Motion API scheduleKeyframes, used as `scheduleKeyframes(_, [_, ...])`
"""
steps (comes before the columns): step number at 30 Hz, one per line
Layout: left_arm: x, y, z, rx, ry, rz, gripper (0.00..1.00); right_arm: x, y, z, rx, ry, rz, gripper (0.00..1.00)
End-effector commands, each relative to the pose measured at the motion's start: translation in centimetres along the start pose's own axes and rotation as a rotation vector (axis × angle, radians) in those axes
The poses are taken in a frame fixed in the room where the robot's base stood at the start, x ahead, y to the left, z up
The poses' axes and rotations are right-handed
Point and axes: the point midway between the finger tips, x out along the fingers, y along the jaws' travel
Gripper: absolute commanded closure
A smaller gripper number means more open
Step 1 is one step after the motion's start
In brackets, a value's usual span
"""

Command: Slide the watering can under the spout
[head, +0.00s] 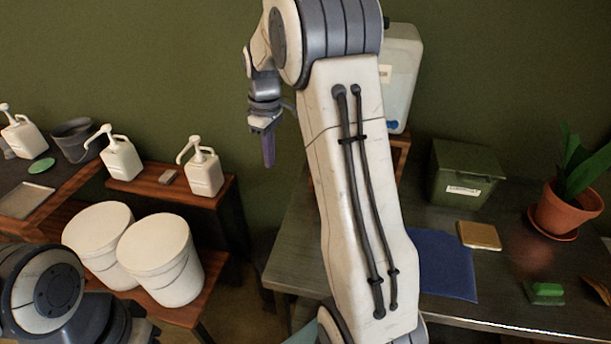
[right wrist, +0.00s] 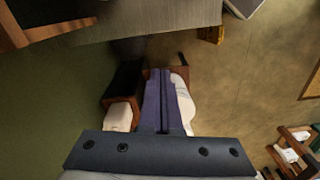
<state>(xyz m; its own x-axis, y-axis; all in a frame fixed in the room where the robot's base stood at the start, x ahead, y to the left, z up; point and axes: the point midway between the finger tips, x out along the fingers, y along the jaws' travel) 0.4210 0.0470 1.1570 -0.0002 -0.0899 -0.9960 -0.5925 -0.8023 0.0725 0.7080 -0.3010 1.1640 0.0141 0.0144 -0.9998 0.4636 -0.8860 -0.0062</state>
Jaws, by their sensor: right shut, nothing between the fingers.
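A white water container (head: 402,70) with a small blue spout (head: 393,126) stands on a wooden stand (head: 400,150) behind my right arm in the head view. I cannot make out the watering can; my right arm hides much of the table around the stand. A teal edge (head: 303,333) shows at the bottom by that arm, too little to identify. My right gripper (head: 268,150) is shut and empty, pointing down left of the container. Its purple fingers (right wrist: 165,100) also show together in the right wrist view. My left gripper (head: 135,326) is partly in view at the bottom left; its fingers are not visible.
The dark table (head: 500,318) holds a green box (head: 465,172), a blue mat (head: 448,268), a tan block (head: 479,235) and a potted plant (head: 566,210). White buckets (head: 165,265) and pump bottles (head: 204,172) stand on wooden shelves at the left.

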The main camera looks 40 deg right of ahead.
Motion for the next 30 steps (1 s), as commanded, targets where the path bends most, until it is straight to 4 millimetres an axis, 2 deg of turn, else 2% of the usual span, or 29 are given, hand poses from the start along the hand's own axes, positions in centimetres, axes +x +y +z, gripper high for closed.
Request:
scheduleKeyframes(1, [-1.4, 0.1, -0.1, 0.0, 0.0, 0.0, 0.5, -0.6, 3.9, 1.5, 0.027, -0.007, 0.0, 1.0])
scheduleKeyframes(3, [-1.9, 0.1, -0.1, -0.001, 0.0, 0.0, 0.5, -0.5, 7.5, 3.2, 0.036, -0.012, 0.002, 1.0])
scheduleKeyframes(6, [-2.4, 0.2, -0.1, -0.001, -0.001, 0.0, 0.5, -0.3, 10.9, 5.2, 0.044, -0.018, 0.003, 1.0])
scheduleKeyframes(8, [-2.5, 0.2, -0.1, -0.001, -0.001, 0.0, 0.5, -0.2, 11.9, 5.9, 0.044, -0.019, 0.005, 1.0])
scheduleKeyframes(13, [-2.8, 0.2, -0.1, -0.001, -0.001, 0.0, 0.5, 1.0, 12.7, 6.4, 0.043, -0.022, 0.003, 1.0])
scheduleKeyframes(17, [-3.4, 0.2, -0.1, 0.0, -0.001, 0.0, 0.5, 3.2, 12.5, 6.4, 0.042, -0.023, 0.001, 1.0])
scheduleKeyframes(30, [-6.5, 0.5, -0.3, 0.005, 0.0, 0.0, 0.5, 12.8, 12.5, 6.5, 0.043, -0.023, 0.001, 1.0])
